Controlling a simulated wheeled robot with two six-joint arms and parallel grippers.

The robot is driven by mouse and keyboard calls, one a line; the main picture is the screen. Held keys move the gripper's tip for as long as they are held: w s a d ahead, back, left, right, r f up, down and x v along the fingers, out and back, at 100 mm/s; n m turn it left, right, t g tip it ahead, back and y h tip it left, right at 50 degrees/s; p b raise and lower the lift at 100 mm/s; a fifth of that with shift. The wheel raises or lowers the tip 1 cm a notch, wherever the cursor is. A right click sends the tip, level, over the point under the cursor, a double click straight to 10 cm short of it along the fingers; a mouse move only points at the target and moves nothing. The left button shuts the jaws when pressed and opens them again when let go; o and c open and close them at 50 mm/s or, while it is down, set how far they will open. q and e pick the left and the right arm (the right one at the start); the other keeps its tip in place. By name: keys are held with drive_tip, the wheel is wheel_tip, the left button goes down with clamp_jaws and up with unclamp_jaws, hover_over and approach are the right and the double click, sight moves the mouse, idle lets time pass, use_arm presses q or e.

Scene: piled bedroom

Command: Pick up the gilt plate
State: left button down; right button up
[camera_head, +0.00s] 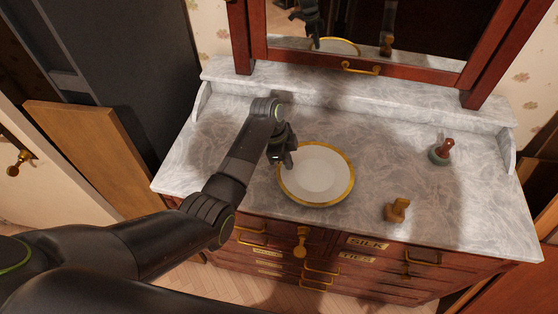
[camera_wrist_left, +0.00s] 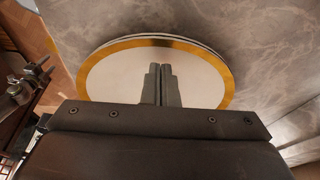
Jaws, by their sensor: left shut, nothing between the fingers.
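The gilt plate (camera_head: 316,176), white with a gold rim, lies flat on the marble top of the dresser in the head view. My left gripper (camera_head: 287,162) is at the plate's upper left edge, pointing down. In the left wrist view the plate (camera_wrist_left: 110,75) lies beyond the fingers, and the gripper (camera_wrist_left: 161,70) is shut with its two fingers together and nothing between them. The fingers overlap the plate's white middle in that view; I cannot tell whether they touch it. My right gripper is not in view.
The marble dresser top (camera_head: 240,115) has free room right of the plate. A small wooden object (camera_head: 397,210) stands near the front edge. A green-based object with a reddish knob (camera_head: 441,151) stands at the right. A framed mirror (camera_head: 360,68) rises behind.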

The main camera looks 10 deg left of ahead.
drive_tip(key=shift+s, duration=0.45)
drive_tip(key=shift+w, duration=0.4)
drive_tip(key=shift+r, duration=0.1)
